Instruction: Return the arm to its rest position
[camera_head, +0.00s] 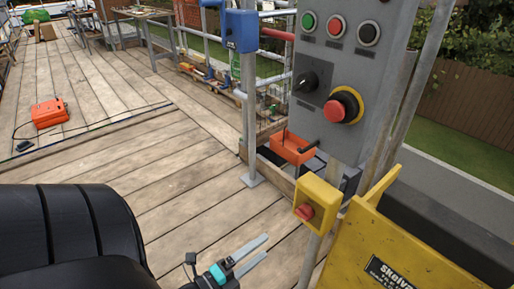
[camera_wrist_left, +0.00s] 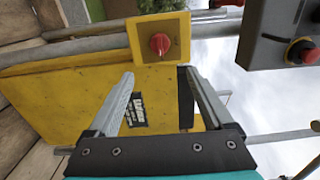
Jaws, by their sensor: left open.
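My left gripper (camera_head: 254,256) is low in the head view, over the plank deck, with its two grey fingers apart and nothing between them. In the left wrist view the fingers (camera_wrist_left: 160,88) are also spread and empty. Beyond them are a yellow panel (camera_wrist_left: 60,95) with a dark label and a yellow box with a red knob (camera_wrist_left: 160,44). In the head view that yellow box (camera_head: 316,204) is on a post up and right of the gripper, apart from it. My right gripper is not in view.
A grey control box (camera_head: 345,70) with buttons and a red emergency stop (camera_head: 342,106) stands above right. A yellow panel (camera_head: 405,250) fills the lower right. An orange case (camera_head: 49,113) lies on the deck (camera_head: 140,150) at left. The deck's middle is clear. Metal railings (camera_head: 249,120) run behind.

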